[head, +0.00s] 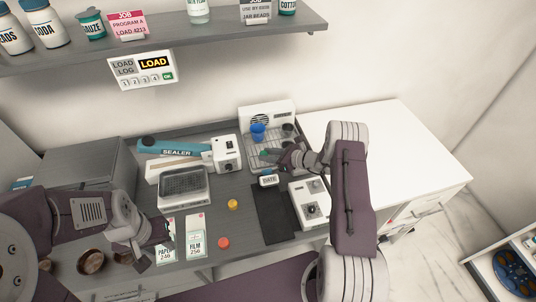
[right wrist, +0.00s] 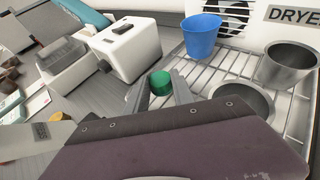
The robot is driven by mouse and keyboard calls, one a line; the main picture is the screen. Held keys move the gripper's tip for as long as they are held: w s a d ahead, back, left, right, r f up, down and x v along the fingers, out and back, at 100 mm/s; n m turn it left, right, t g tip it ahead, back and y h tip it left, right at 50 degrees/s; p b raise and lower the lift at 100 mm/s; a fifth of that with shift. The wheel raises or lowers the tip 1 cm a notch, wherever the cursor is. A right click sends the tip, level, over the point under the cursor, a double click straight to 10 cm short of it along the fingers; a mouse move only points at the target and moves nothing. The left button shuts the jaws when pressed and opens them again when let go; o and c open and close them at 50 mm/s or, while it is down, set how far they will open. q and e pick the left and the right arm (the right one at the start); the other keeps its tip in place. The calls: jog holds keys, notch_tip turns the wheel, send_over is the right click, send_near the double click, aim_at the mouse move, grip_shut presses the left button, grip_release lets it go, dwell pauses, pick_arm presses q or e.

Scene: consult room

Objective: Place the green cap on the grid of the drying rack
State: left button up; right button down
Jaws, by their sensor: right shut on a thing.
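The green cap (right wrist: 160,83) is between the two fingers of my right gripper (right wrist: 162,92) in the right wrist view, and the gripper is shut on it. In the head view the cap (head: 263,153) shows at the tip of my right gripper (head: 270,155), over the front left part of the drying rack. The rack's wire grid (right wrist: 233,66) lies around and behind the cap; I cannot tell whether the cap touches it. My left gripper (head: 156,246) is low at the left of the head view, by the film and paper packs, its jaw opening unclear.
A blue cup (right wrist: 201,36) and two metal cups (right wrist: 290,66) (right wrist: 243,100) stand on the rack, in front of the white dryer (head: 266,115). A white device (head: 226,153) stands left of the rack. The white counter (head: 385,145) to the right is clear.

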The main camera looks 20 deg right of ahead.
jog(key=shift+w+f, duration=0.15)
jog(key=shift+f, duration=0.25)
jog(key=shift+s+f+b, duration=0.1)
jog(key=shift+s+b, duration=0.1)
jog(key=shift+b, duration=0.1)
jog(key=c, duration=1.2)
grip_release()
jog(key=shift+o, duration=0.6)
jog(key=shift+w, duration=0.1)
jog(key=shift+r+p, duration=0.35)
jog(key=shift+p, duration=0.1)
jog(key=b+v, duration=0.2)
jog(key=v, duration=1)
